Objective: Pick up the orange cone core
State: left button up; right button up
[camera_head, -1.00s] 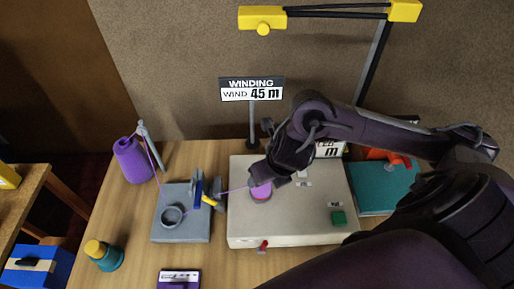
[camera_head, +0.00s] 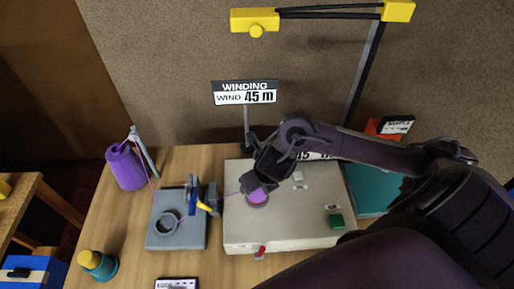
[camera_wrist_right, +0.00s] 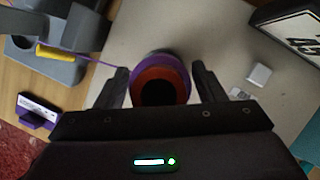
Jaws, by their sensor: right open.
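The orange cone core (camera_wrist_right: 158,72) shows in the right wrist view as an orange ring with a dark hole, with purple yarn around it. It sits on the pale winder box, with the purple wound part (camera_head: 257,197) visible in the head view just below my gripper. My right gripper (camera_wrist_right: 162,85) is open, one finger on either side of the core, with a small gap visible on the right side. In the head view the right gripper (camera_head: 258,186) partly covers the core. My left gripper is not in view.
A purple thread runs left through the grey guide stand (camera_head: 160,243) to a purple yarn cone (camera_head: 126,168). A "WIND 45 m" sign (camera_head: 245,93) stands behind.

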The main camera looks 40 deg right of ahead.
jog(key=c, duration=1.1)
jog(key=shift+r, duration=0.15)
